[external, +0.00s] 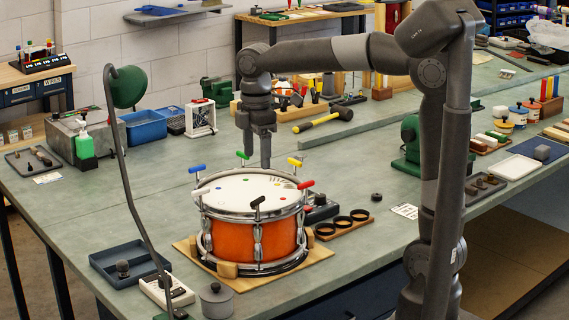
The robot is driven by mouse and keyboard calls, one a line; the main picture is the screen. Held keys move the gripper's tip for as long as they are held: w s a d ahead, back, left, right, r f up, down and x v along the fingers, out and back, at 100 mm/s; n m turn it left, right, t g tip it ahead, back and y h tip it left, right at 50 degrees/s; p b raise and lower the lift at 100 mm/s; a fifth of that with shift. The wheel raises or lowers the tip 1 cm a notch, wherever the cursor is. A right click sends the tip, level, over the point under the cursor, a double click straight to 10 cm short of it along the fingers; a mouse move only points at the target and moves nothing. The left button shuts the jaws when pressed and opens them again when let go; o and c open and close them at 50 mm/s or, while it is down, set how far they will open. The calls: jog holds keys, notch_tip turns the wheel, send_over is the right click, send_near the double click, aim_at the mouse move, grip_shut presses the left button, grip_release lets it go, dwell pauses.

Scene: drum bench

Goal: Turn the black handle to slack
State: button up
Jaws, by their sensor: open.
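An orange drum (258,238) with a white head and chrome hoops sits on a wooden board on the bench. Coloured T-handles stand around its rim. The black handle (258,203) is at the front of the rim, nearest the camera. The blue handle (197,169) is at the left, green (243,155) at the back left, yellow (295,162) at the back right and red (305,185) at the right. My gripper (257,163) is open and empty, pointing down above the back of the drum head, apart from the black handle.
A bent lamp stand (130,185) rises left of the drum. A grey tray (128,262), a white meter (167,291) and a lidded pot (217,300) lie in front. A wooden holder with black rings (342,224) is at the right.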

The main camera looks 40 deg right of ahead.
aim_at(258, 199)
notch_tip(258, 199, down, 11)
jog(key=m, duration=1.2)
jog(key=shift+c, duration=0.6)
jog(key=shift+r, duration=0.1)
jog(key=c, duration=0.9)
